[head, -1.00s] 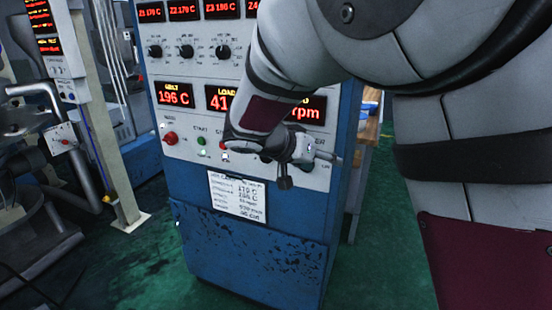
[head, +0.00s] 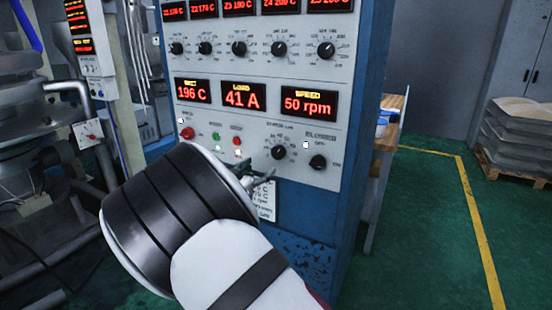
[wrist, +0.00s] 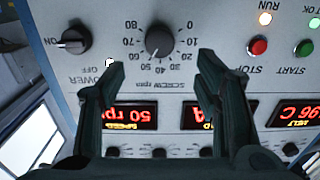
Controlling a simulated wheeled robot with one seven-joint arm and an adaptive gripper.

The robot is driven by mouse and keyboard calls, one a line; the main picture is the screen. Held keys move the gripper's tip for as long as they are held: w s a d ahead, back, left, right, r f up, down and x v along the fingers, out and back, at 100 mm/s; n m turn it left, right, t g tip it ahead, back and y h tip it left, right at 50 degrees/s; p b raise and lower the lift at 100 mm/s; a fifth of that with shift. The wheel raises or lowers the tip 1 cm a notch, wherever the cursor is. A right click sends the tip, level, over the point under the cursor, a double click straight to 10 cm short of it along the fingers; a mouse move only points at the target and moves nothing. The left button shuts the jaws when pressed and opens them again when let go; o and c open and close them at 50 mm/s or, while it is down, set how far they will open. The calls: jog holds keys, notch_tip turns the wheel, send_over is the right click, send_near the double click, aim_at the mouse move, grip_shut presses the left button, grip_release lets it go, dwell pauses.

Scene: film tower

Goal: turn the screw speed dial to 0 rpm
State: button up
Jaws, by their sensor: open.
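The screw speed dial (head: 279,152) is a round dark knob low on the grey panel. In the wrist view the panel is upside down, and the dial (wrist: 160,42) has a scale from 0 to 80. Its pointer appears to be near 50. The red speed display (head: 309,104) reads 50 rpm; it also shows in the wrist view (wrist: 135,117). My gripper (wrist: 161,66) is open and empty, its two dark fingertips apart and pointing at the panel near the dial. In the head view my gripper (head: 262,172) is just below and left of the dial, partly hidden by my wrist.
The black power knob (head: 318,162) is right of the dial. Red stop (head: 236,141) and green start (head: 216,136) buttons are to the left. Zone knobs and displays fill the panel above. A paper sheet (head: 266,202) hangs below. Open green floor (head: 425,220) lies right.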

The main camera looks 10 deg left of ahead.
aim_at(277, 155)
jog(key=x, duration=1)
jog(key=shift+w, duration=0.15)
jog(key=c, duration=1.1)
